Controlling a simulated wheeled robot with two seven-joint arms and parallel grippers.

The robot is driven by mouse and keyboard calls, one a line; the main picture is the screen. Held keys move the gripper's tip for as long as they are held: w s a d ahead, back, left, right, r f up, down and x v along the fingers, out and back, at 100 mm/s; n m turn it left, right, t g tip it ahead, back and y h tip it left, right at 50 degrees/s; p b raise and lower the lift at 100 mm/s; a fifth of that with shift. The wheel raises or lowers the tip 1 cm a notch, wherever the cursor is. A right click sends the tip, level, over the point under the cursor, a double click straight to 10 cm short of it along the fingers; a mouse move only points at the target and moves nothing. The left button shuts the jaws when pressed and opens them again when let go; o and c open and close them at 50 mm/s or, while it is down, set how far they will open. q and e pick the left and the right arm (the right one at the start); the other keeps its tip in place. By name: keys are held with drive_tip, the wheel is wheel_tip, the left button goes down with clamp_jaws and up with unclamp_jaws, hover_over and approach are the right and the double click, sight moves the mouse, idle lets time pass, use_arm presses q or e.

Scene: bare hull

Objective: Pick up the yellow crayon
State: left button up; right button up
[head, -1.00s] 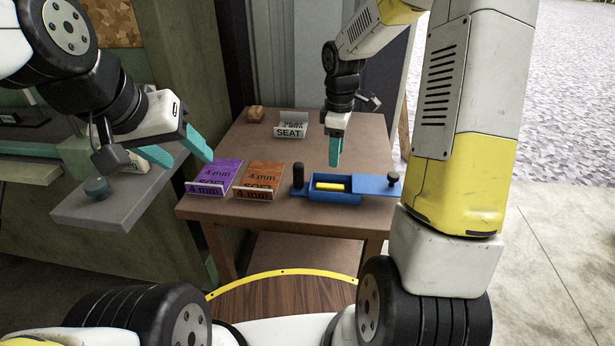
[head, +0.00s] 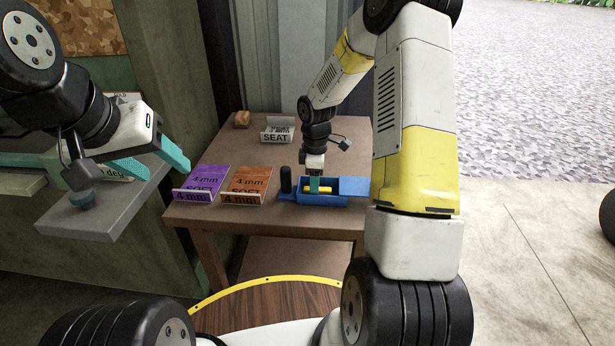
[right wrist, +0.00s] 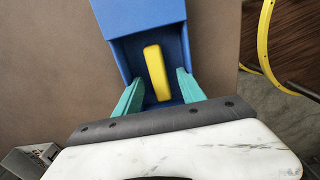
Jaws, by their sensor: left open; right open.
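The yellow crayon (right wrist: 156,72) lies in the open compartment of a blue box (right wrist: 120,52) on the brown table. In the head view the crayon (head: 325,188) is partly hidden by my right gripper (head: 313,185), which reaches down into the blue box (head: 335,201). In the right wrist view my right gripper (right wrist: 160,85) is open, with one teal finger on each side of the crayon and a gap to both. My left gripper (head: 150,165) is open and empty, away at the left.
A black cylinder (head: 286,180) stands beside the box's left end. Purple (head: 207,180) and orange (head: 248,182) 4 mm holders stand to its left. A SEAT holder (head: 277,135) and a small wooden block (head: 242,119) are at the back. A grey shelf (head: 100,215) is at the left.

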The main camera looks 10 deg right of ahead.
clamp_jaws()
drive_tip(key=shift+r, duration=0.15)
drive_tip(key=shift+r, duration=0.65)
drive_tip(key=shift+s+a+r, duration=0.1)
drive_tip(key=shift+s+r, duration=0.1)
drive_tip(key=shift+r, duration=0.4)
drive_tip(key=shift+s+a+r, duration=0.1)
drive_tip(key=shift+s+r, duration=0.1)
drive_tip(key=shift+r, duration=0.35)
drive_tip(key=s+a+r, duration=0.1)
drive_tip(key=s+a, duration=0.3)
drive_tip(key=s, duration=1)
drive_tip(key=shift+s+a, duration=0.15)
drive_tip(key=shift+s, duration=0.15)
